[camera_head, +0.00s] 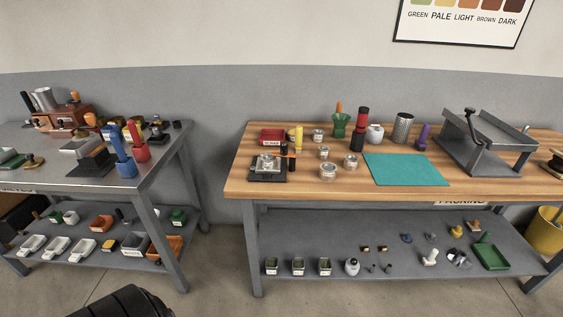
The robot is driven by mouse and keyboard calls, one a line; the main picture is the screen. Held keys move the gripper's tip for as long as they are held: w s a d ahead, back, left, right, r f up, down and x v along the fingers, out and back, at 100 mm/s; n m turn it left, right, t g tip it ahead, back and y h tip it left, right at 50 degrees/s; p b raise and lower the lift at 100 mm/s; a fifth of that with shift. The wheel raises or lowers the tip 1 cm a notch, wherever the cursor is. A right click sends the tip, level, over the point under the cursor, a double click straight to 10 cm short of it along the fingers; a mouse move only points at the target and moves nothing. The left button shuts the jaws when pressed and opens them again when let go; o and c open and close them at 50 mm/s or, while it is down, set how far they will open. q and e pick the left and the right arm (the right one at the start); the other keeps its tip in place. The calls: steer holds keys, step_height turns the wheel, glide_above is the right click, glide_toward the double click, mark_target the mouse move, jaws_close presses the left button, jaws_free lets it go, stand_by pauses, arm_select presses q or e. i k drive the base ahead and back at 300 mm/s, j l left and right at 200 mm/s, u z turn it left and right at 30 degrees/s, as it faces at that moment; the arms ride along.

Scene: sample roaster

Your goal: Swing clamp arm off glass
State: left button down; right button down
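On the left end of the wooden bench, a small device has a dark base plate (267,176) with a pale, square, glass-like block (266,162) on it. A thin orange bar (284,156) reaches from above this block toward a dark upright post (291,158) on its right side; it looks like the clamp arm lying over the glass. At this size I cannot tell whether the bar touches the block. Neither of my grippers is in view.
A red tray (272,136) stands behind the device, a yellow bottle (298,138) behind right, and glass jars (328,171) to the right. A teal mat (405,169) lies mid-bench. A metal table (150,170) stands left, with a floor gap between.

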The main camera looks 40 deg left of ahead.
mark_target(284, 145)
steer(key=l+u, duration=0.1)
steer(key=u, duration=0.35)
steer(key=i+l+u, duration=0.1)
steer(key=u, duration=0.3)
steer(key=l+u, duration=0.1)
steer(key=u, duration=0.35)
steer(key=l+u, duration=0.1)
steer(key=u, duration=0.3)
